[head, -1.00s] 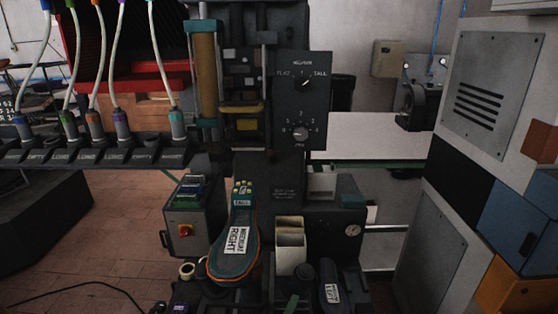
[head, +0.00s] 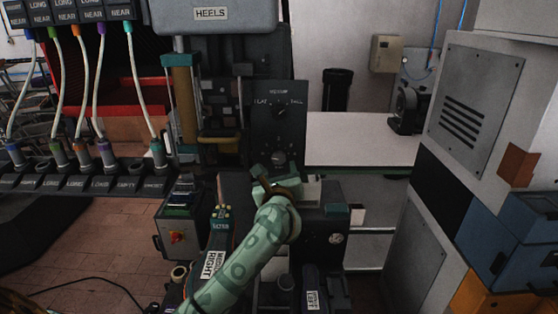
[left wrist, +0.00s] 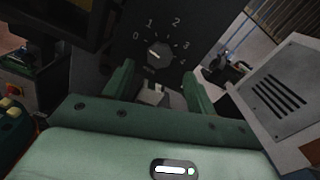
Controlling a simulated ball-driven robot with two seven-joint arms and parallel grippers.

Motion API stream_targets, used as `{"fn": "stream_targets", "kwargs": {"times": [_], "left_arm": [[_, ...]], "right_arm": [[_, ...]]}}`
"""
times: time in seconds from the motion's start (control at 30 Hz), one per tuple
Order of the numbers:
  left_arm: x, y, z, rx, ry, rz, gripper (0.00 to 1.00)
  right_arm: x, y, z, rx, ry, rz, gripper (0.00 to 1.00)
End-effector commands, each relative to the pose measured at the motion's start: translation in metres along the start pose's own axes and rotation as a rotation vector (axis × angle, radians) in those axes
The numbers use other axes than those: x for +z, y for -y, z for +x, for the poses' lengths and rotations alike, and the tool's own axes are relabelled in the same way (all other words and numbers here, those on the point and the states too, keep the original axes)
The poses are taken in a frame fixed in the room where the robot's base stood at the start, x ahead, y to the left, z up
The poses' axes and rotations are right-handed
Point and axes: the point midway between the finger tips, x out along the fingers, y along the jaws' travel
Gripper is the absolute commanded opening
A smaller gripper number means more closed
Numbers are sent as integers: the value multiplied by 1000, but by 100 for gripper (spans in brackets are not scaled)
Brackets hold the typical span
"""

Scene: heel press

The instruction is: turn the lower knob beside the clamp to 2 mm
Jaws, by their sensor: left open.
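The lower knob (head: 278,158) is on the dark panel (head: 262,130), under the upper knob (head: 281,111). In the left wrist view the lower knob (left wrist: 159,55) sits inside a scale marked 0 to 4. A pale mark shows on its face, but I cannot tell exactly which number it points to. My left gripper (head: 277,184) is just below and in front of the lower knob. My right gripper is not in view.
A row of cabled plugs (head: 80,155) is at the left. A pale table (head: 350,140) lies behind right, and a grey cabinet (head: 470,100) stands at the right.

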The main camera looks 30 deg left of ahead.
Motion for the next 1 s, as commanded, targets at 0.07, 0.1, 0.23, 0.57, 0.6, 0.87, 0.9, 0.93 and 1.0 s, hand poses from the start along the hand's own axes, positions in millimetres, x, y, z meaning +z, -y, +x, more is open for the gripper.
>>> {"fn": "stream_targets", "kwargs": {"times": [0.07,0.1,0.23,0.57,0.6,0.87,0.9,0.93,1.0], "left_arm": [[1,0,18,1,2,2,57],[1,0,26,2,1,3,57],[0,0,45,1,2,3,57],[0,0,56,0,0,2,57],[0,0,56,0,0,2,57],[0,0,56,0,0,2,12],[0,0,56,0,0,3,12],[0,0,56,0,0,3,12],[0,0,56,0,0,5,12]], "right_arm": [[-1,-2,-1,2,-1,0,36],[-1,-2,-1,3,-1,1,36],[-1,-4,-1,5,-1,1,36],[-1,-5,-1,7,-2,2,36],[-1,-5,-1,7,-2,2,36],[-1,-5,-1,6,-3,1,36],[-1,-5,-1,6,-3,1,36],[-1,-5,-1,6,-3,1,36],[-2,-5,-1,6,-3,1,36]]}}
